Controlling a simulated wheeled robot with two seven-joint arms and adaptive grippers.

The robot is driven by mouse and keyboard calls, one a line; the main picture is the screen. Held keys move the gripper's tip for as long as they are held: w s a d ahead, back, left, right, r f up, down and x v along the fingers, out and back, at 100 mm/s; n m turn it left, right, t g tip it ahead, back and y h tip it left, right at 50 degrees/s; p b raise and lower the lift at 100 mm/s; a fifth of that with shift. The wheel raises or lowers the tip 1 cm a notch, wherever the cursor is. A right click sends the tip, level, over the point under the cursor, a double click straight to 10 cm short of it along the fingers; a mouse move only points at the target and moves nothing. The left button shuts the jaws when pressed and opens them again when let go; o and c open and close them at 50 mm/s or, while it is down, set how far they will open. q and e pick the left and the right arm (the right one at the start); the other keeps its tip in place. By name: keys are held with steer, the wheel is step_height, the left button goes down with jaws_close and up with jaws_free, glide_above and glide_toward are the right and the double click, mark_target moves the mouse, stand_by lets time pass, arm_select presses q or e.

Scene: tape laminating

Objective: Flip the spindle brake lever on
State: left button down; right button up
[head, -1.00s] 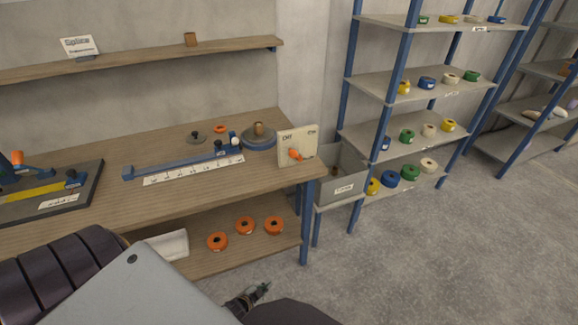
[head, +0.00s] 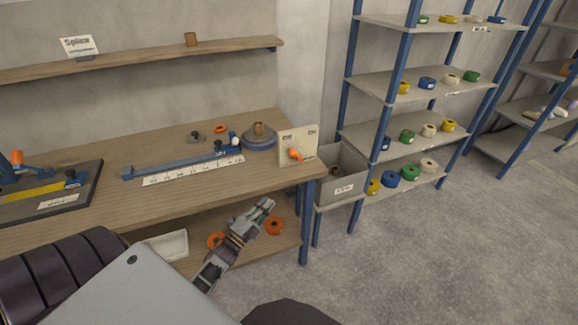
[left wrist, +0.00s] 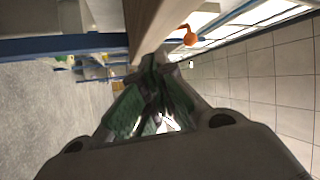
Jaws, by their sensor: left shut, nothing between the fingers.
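The spindle brake lever (head: 296,154) is a small orange handle on an upright cream panel (head: 306,142) at the right end of the workbench. The panel has "Off" lettered at its upper left and "On" at its upper right. I cannot tell exactly which way the lever points. The orange lever also shows in the left wrist view (left wrist: 188,35), beyond and to the right of the fingers. My left gripper (head: 266,204) is shut and empty, in front of the bench's front edge, below the panel and apart from it. My right gripper is out of view.
The wooden bench top (head: 140,195) holds a blue rail with a ruler and a round grey spindle base (head: 258,142). Orange rolls (head: 275,225) lie on the lower shelf. A grey bin (head: 343,185) and a blue-framed rack stand right of the bench. The floor at right is clear.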

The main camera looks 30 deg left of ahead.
arm_select(q)
steer(key=r, duration=0.1)
steer(key=r+m+t+h, duration=0.1)
steer(key=r, duration=0.1)
steer(key=r+m, duration=0.1)
steer(key=r, duration=0.1)
steer(key=shift+s+r, duration=0.1)
steer(key=shift+s, duration=0.15)
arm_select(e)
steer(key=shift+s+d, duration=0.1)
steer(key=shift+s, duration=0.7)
arm_select(q)
steer(key=p, duration=0.2)
glide_toward(296, 156)
steer(key=a+x, duration=0.1)
steer(key=x, duration=0.3)
steer(key=shift+w+d+r, duration=0.35)
steer(key=shift+w+d, duration=0.3)
steer(key=shift+w, duration=0.2)
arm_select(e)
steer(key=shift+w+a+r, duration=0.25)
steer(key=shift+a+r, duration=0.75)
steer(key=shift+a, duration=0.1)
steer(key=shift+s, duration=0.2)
